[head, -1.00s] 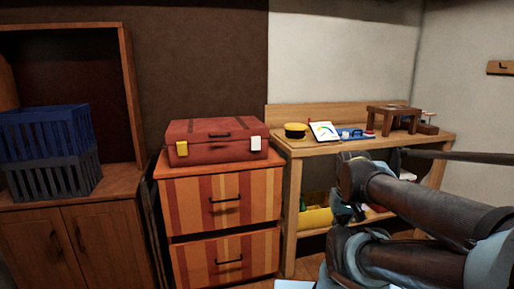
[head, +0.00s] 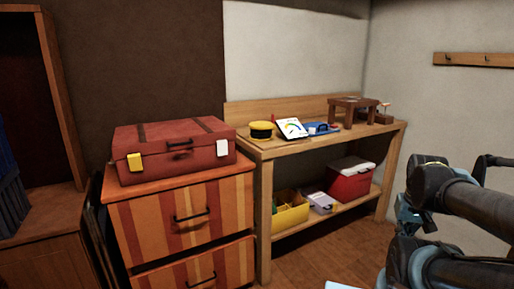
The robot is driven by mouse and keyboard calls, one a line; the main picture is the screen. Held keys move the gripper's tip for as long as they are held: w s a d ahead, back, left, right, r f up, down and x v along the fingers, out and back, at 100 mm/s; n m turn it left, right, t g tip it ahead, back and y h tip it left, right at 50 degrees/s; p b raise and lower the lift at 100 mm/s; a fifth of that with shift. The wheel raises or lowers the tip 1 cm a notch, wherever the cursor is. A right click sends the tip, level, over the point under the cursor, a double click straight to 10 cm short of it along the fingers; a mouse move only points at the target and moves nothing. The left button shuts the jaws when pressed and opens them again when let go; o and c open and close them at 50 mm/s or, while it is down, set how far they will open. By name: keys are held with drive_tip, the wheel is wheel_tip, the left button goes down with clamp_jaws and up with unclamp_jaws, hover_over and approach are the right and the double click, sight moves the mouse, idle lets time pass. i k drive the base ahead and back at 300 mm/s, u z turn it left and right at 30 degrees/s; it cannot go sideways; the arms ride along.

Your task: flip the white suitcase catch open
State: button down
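The red suitcase (head: 174,149) lies flat and closed on top of a striped drawer cabinet. Its front faces me, with a dark handle (head: 180,144) in the middle. The white catch (head: 222,148) is on the right side of the front, and a yellow catch (head: 134,161) is on the left. The white catch appears to lie flat against the front; fine detail is too small to tell. My arm is folded at the right edge of the head view, well away from the suitcase. My gripper's fingers cannot be made out.
The striped cabinet (head: 183,216) has dark drawer handles. A wooden workbench (head: 264,205) stands right of it, with a yellow round item (head: 261,130) and a small stool (head: 353,106) on top. A red-and-white cooler (head: 350,180) sits on its lower shelf. Floor (head: 325,255) is open before the bench.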

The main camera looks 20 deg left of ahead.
sight(223, 149)
drive_tip(key=z, duration=1)
drive_tip(key=i, duration=0.05)
drive_tip(key=u, duration=2.1)
